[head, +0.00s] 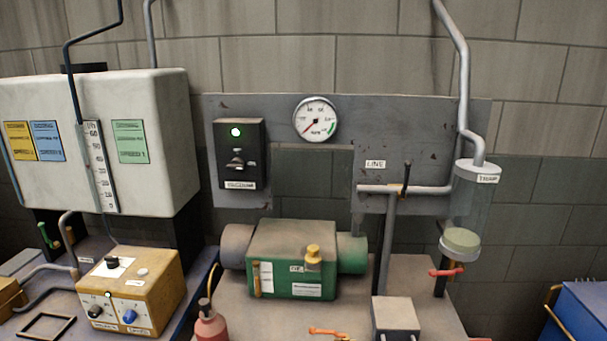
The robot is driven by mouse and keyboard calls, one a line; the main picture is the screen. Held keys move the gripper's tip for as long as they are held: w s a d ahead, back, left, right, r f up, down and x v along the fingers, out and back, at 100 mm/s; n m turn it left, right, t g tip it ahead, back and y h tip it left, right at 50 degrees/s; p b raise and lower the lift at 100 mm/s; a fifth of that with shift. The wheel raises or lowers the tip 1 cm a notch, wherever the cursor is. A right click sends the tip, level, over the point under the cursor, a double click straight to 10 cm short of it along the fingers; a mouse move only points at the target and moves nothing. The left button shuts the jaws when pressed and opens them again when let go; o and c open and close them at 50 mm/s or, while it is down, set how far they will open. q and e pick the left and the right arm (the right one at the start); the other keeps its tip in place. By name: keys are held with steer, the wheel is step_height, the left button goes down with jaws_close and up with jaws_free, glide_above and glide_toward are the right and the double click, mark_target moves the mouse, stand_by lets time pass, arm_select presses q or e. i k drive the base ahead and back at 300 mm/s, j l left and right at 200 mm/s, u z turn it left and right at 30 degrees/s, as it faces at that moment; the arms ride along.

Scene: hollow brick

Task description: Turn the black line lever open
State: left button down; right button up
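The black line lever (406,174) is a small dark handle on a grey horizontal pipe (430,190), below and right of the white LINE label (376,164). It stands roughly upright, across the pipe, with a small brass-coloured part at its base. Neither of my grippers shows in the head view, so nothing is seen touching the lever.
A clear trap cylinder (474,205) stands right of the lever, with a red handle (446,272) below. A green pump (300,262) with a yellow cap sits lower left. A round gauge (316,119) and black switch box (239,154) are on the grey panel. A grey box (395,315) stands in front.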

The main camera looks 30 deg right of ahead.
mark_target(406, 181)
steer(key=z, duration=1.4)
